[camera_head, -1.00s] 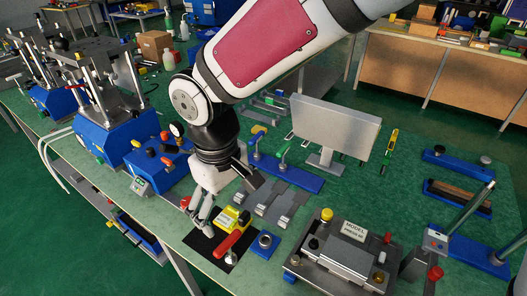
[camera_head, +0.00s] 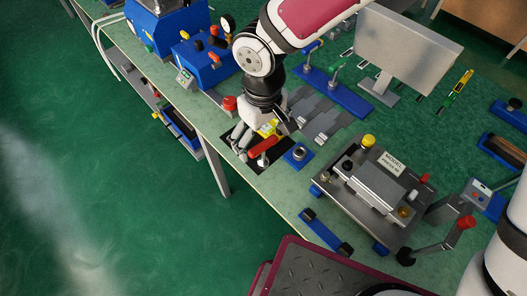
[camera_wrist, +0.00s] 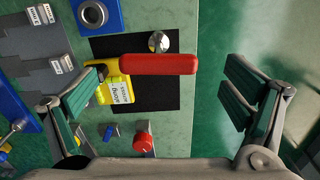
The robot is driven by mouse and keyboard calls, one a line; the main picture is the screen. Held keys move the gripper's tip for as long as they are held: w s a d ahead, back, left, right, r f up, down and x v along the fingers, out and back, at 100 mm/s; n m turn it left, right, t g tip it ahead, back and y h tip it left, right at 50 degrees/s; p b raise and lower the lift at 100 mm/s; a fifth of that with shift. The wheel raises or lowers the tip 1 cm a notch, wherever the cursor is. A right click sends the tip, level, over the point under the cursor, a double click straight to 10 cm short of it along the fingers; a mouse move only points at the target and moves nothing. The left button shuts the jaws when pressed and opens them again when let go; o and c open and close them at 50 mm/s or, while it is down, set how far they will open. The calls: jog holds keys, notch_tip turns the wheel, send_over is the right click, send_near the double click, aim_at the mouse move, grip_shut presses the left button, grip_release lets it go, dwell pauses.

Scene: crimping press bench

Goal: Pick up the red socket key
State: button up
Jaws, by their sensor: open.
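The red socket key (camera_head: 263,147) lies on a black mat (camera_head: 240,156) near the bench's front edge. In the wrist view its red handle (camera_wrist: 160,64) runs left to right, with a round shiny metal part beside it. A yellow labelled block (camera_wrist: 112,85) sits close to the handle's left end. My gripper (camera_head: 262,134) is above the mat, fingers spread. In the wrist view my gripper (camera_wrist: 160,95) is open and empty, one finger left of the key and one right.
A blue block with a metal ring (camera_head: 298,154) stands right of the mat. A red knob (camera_head: 229,103) is on the other side. A press plate (camera_head: 375,185) stands further right, a blue machine (camera_head: 203,57) at back left. Grey flat tools (camera_head: 318,120) lie behind. The floor in front is clear.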

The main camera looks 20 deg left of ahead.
aim_at(263, 144)
jog(key=shift+w+f, duration=0.15)
jog(key=shift+f, duration=1.65)
jog(key=c, duration=1.4)
jog(key=shift+r, duration=0.2)
jog(key=shift+r, duration=0.65)
jog(key=shift+s+d+r, duration=0.1)
jog(key=shift+s+r, duration=0.1)
jog(key=shift+r, duration=0.9)
jog(key=s+d, duration=0.2)
jog(key=s, duration=0.2)
jog(key=s+d, duration=0.2)
jog(key=s, duration=0.3)
jog(key=s+d+r, duration=0.1)
jog(key=s+d, duration=0.2)
jog(key=s, duration=0.2)
jog(key=shift+r, duration=0.1)
